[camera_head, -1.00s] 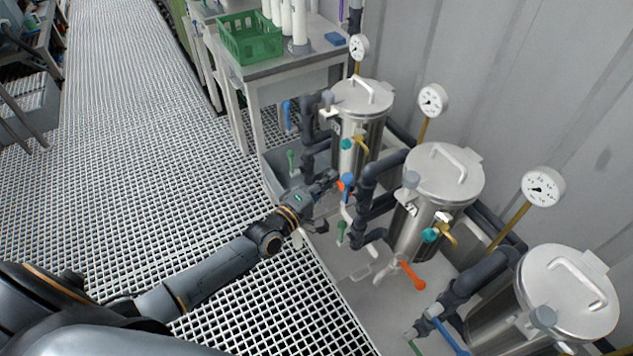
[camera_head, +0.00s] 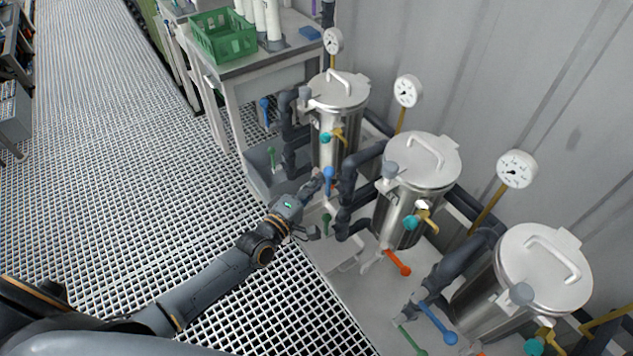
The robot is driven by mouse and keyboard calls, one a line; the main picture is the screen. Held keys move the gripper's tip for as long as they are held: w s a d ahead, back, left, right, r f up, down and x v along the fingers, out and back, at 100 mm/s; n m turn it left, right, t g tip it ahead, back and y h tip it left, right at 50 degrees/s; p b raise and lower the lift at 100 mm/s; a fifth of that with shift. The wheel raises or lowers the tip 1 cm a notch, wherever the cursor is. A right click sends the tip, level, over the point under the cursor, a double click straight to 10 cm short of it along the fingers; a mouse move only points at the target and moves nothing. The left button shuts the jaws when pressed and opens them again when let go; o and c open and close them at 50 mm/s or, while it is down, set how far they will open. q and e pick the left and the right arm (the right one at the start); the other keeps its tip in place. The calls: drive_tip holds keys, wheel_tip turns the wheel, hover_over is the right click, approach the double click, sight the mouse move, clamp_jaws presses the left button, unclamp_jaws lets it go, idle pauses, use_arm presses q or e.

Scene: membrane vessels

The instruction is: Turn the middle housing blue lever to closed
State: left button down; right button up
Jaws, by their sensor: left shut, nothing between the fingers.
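The middle housing (camera_head: 408,205) is a steel vessel with a handled lid, the second of three in a row. Its blue lever (camera_head: 328,180) stands roughly upright in the picture, on the dark piping left of the vessel. My left gripper (camera_head: 316,183) is shut and empty, just left of this lever. I cannot tell whether it touches the lever. My right gripper is not in view.
The far housing (camera_head: 328,135) has a blue lever (camera_head: 265,110); the near housing (camera_head: 535,275) has another (camera_head: 438,322). Dark pipes (camera_head: 358,170) run between vessels. A table with a green crate (camera_head: 222,38) stands behind. The grating floor (camera_head: 130,170) at left is open.

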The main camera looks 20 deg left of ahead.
sight(328, 199)
use_arm(q)
drive_tip(key=shift+s+d+m, duration=0.15)
drive_tip(key=shift+d+m, duration=0.05)
drive_tip(key=shift+m, duration=0.1)
drive_tip(key=shift+s+d+f+m+t+b, duration=0.1)
drive_tip(key=shift+s+d+m+t+b, duration=0.35)
drive_tip(key=shift+m+b, duration=0.55)
drive_tip(key=m+b, duration=0.1)
drive_tip(key=m, duration=0.1)
drive_tip(key=s+d+m+h+b, duration=0.1)
drive_tip(key=m, duration=0.1)
drive_tip(key=d+f+m+h+b, duration=0.1)
drive_tip(key=m+b, duration=0.1)
drive_tip(key=shift+s+d+t, duration=0.2)
drive_tip(key=shift+s+t, duration=0.15)
drive_tip(key=f+m+h+b, duration=0.1)
drive_tip(key=m+b, duration=0.1)
drive_tip(key=m, duration=0.1)
drive_tip(key=s+d+f+m+h+b, duration=0.1)
drive_tip(key=m+h, duration=0.1)
drive_tip(key=m, duration=0.2)
drive_tip(key=d+f+m+g+h+b, duration=0.1)
drive_tip(key=m+b, duration=0.1)
drive_tip(key=m, duration=0.2)
drive_tip(key=shift+s+d+f+h+b, duration=0.15)
drive_tip(key=shift+s+f+h+b, duration=0.2)
drive_tip(key=shift+s+f+h, duration=0.05)
drive_tip(key=shift+f, duration=0.1)
